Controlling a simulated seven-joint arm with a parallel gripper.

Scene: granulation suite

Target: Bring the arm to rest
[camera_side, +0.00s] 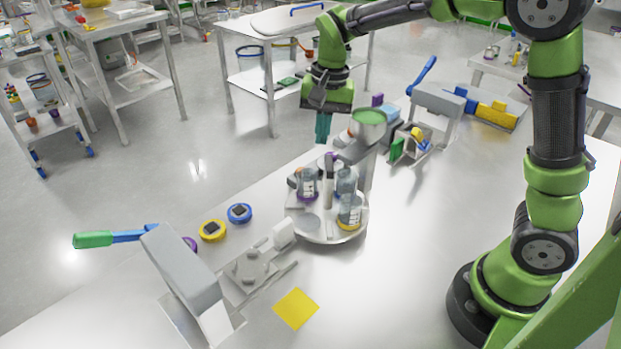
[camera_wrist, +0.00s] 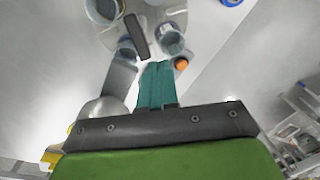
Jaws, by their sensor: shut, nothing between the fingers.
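My green arm reaches over the bench from the right in the side view. My gripper (camera_side: 323,128) has teal fingers that point down and are pressed together with nothing between them. It hangs in the air behind the round tray (camera_side: 330,238) of bottles, left of a grey stand with a green-topped cup (camera_side: 369,124). In the wrist view the teal fingers (camera_wrist: 157,85) show as one closed block, with bottles and a dark handle beyond them.
A grey press with a green-and-blue lever (camera_side: 110,238) stands front left. Yellow (camera_side: 213,230) and blue (camera_side: 239,213) round pieces lie near it. A yellow square (camera_side: 296,308) lies flat in front. A second grey press (camera_side: 437,105) and a tray with yellow blocks (camera_side: 497,114) stand at the back right.

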